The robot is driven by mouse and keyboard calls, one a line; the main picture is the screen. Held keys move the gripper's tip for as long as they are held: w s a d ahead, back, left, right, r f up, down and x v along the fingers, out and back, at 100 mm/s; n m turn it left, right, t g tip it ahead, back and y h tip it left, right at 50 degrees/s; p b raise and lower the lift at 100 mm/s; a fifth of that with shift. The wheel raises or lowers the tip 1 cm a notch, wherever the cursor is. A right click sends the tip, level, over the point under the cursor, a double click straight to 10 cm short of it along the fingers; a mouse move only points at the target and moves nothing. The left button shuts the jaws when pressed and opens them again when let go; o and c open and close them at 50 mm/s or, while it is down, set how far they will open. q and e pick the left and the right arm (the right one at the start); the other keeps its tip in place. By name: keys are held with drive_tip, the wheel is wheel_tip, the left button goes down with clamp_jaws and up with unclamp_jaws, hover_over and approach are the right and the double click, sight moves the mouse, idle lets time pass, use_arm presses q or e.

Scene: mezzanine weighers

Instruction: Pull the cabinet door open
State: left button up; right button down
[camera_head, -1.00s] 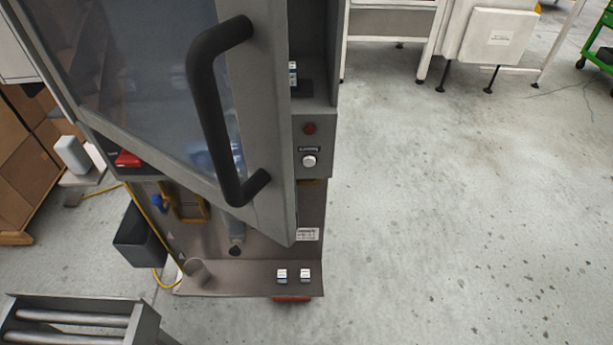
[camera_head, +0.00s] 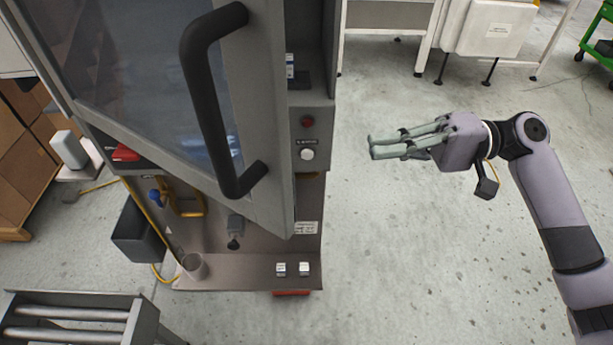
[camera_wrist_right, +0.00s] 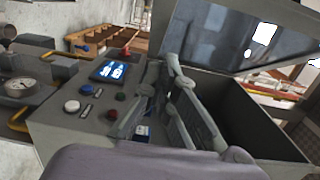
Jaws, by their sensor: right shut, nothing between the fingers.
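The cabinet door (camera_head: 258,120) is grey with a dark glass pane and stands partly open, its free edge swung toward me. Its black bar handle (camera_head: 207,105) faces me in the head view. My right gripper (camera_head: 372,147) is shut and empty, to the right of the door and clear of the handle. In the right wrist view, the gripper fingers (camera_wrist_right: 178,98) point at the open gap beside the control panel (camera_wrist_right: 85,110); the door (camera_wrist_right: 240,35) shows at upper right. My left gripper is not in view.
The cabinet's side panel carries a red button (camera_head: 308,122) and a white knob (camera_head: 307,154). A low shelf (camera_head: 225,275) holds two small white boxes. A roller conveyor (camera_head: 75,320) stands at lower left.

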drive_tip(key=s+a+r+n+g+p, duration=0.1)
drive_tip(key=s+a+r+p, duration=0.1)
drive_tip(key=s+a+p, duration=0.5)
drive_tip(key=s+a, duration=0.1)
drive_tip(key=a, duration=0.4)
drive_tip(key=shift+s+r+g, duration=0.2)
drive_tip(key=shift+r+g, duration=0.2)
